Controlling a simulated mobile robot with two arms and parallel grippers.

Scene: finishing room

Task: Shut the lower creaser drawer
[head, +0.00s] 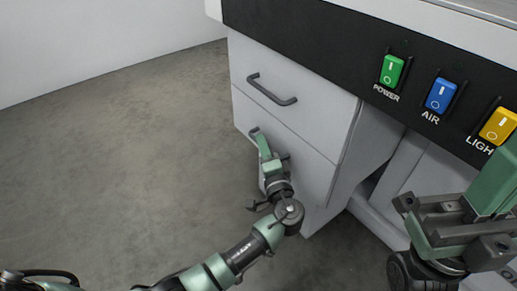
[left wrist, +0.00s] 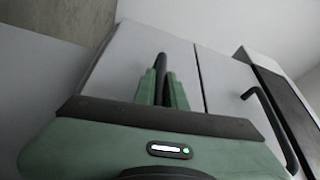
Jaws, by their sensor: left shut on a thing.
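The lower creaser drawer (head: 308,168) is the light grey front under the upper drawer in the head view. Its front looks about level with the upper drawer's front; I cannot tell whether a small gap remains. My left gripper (head: 262,141) is at this front, shut on the dark lower drawer handle (head: 254,131). In the left wrist view the green fingers of the left gripper (left wrist: 162,88) stand on both sides of the handle (left wrist: 161,64). My right gripper (head: 448,232) is at the lower right, away from the drawers; its jaw opening is unclear.
The upper drawer (head: 315,115) has a dark bar handle (head: 271,92) and looks closed. Above it runs a black panel with a green power switch (head: 391,70), a blue air switch (head: 440,95) and a yellow light switch (head: 498,126). The concrete floor (head: 130,150) at left is clear.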

